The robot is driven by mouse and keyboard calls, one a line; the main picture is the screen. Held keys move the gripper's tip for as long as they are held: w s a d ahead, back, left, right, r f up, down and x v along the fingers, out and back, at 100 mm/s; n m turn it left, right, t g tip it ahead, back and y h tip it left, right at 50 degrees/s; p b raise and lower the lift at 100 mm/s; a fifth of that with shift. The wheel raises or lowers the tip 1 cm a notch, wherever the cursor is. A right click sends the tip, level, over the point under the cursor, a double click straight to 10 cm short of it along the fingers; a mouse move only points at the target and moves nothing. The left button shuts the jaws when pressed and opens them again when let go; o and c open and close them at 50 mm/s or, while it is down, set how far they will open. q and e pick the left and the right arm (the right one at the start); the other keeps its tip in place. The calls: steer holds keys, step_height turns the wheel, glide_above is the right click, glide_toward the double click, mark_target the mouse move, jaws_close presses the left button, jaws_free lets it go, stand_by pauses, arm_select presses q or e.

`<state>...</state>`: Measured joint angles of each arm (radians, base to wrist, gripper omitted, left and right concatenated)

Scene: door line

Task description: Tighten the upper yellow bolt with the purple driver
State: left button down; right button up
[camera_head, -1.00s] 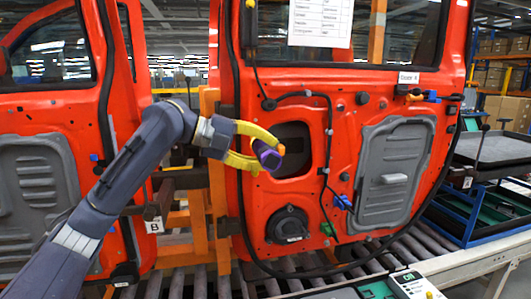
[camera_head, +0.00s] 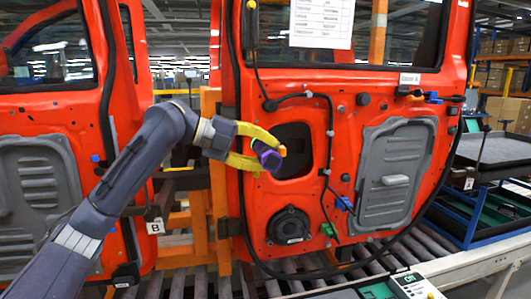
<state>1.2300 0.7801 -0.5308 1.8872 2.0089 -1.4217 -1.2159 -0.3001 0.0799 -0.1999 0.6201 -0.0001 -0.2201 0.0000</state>
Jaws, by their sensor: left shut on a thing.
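My left gripper (camera_head: 264,149) has yellow fingers and is shut on the purple driver (camera_head: 268,158). The driver is short, with an orange end at its right. Gripper and driver are in front of the red door (camera_head: 345,100), at the left edge of its dark rectangular opening. I cannot tell whether the driver touches the door. The upper yellow bolt cannot be made out; the gripper and driver cover part of the door there. My right gripper is not in view.
A second red door (camera_head: 65,115) hangs at the left. Orange posts (camera_head: 209,180) stand between the doors. A roller conveyor (camera_head: 190,285) runs below. A blue-framed cart with trays (camera_head: 495,150) stands at the right. A control box (camera_head: 415,285) is at the bottom right.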

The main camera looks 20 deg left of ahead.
mark_target(261, 159)
arm_select(q)
steer(key=shift+s+d, duration=0.55)
steer(key=shift+s, duration=0.45)
steer(key=shift+s+d, duration=0.6)
steer(key=shift+s, duration=0.45)
steer(key=shift+s+d, duration=0.55)
steer(key=shift+s, duration=0.45)
steer(key=shift+f, duration=0.1)
